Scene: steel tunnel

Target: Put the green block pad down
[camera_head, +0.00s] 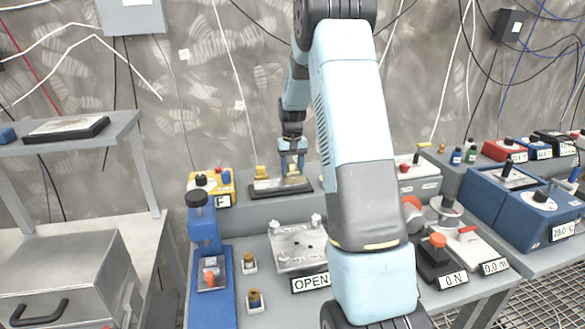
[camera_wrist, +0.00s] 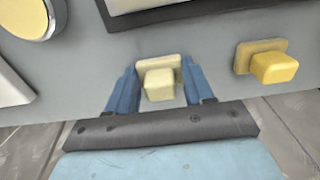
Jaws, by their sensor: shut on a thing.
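My gripper (camera_head: 292,170) reaches down at the back of the bench, over a dark-edged plate (camera_head: 262,189). In the wrist view my gripper (camera_wrist: 160,84) has its blue fingers on both sides of a pale yellow block pad (camera_wrist: 160,85), a small block with a wider flat plate behind it. The fingers are shut on it. It looks pale yellow rather than green. A similar, deeper yellow block (camera_wrist: 275,66) stands to its right in the wrist view, apart from my fingers. I cannot tell whether the held pad touches the surface.
A yellow box (camera_head: 212,182) stands left of the dark-edged plate. A blue press-like device (camera_head: 205,245) and a clear plate marked OPEN (camera_head: 298,245) stand in front. Blue instrument boxes (camera_head: 520,205) are at the right. My arm hides the middle of the bench.

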